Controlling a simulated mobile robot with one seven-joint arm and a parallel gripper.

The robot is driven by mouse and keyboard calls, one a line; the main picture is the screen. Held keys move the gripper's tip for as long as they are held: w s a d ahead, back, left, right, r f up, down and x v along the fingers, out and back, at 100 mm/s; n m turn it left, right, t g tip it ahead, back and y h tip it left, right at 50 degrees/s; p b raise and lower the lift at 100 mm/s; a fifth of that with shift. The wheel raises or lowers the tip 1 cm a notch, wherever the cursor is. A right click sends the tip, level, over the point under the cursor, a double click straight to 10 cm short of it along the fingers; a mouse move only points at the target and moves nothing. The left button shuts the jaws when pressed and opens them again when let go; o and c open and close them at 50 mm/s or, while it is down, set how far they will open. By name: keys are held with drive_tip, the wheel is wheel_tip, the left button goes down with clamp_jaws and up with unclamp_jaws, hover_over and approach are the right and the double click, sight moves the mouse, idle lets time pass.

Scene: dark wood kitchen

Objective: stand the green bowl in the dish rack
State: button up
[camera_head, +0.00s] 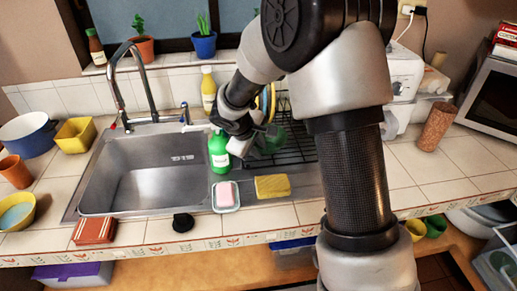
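The green bowl (272,140) shows as a dark green rounded shape at the left part of the dish rack, tilted and partly hidden by my gripper. The black wire dish rack (298,151) stands on the counter right of the sink, its right side hidden behind my arm. My gripper (244,148) points down at the rack's left edge, right beside the bowl. Its fingertips are small and dark here, so I cannot tell whether they are closed on the bowl's rim or only next to it.
Blue and yellow plates (266,101) stand at the back of the rack. A green soap bottle (219,153) stands close left of my gripper. A pink soap in a dish (226,196) and a yellow sponge (272,187) lie in front. The sink (150,178) is empty.

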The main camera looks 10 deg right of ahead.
drive_tip(key=shift+r+p, duration=0.3)
drive_tip(key=shift+p, duration=0.05)
drive_tip(key=v, duration=1.1)
drive_tip(key=s+d+r+m+p, duration=0.1)
drive_tip(key=s+d+r+m, duration=0.1)
drive_tip(key=s+d+r, duration=0.3)
drive_tip(key=s+d+r+m, duration=0.2)
drive_tip(key=s+r+m, duration=0.15)
drive_tip(key=s, duration=0.35)
drive_tip(key=s+r+m+y, duration=0.3)
drive_tip(key=s+m+y, duration=0.1)
drive_tip(key=s, duration=0.9)
drive_tip(key=shift+s+d+r+t, duration=0.2)
drive_tip(key=shift+d+t, duration=0.1)
drive_tip(key=shift+d, duration=0.1)
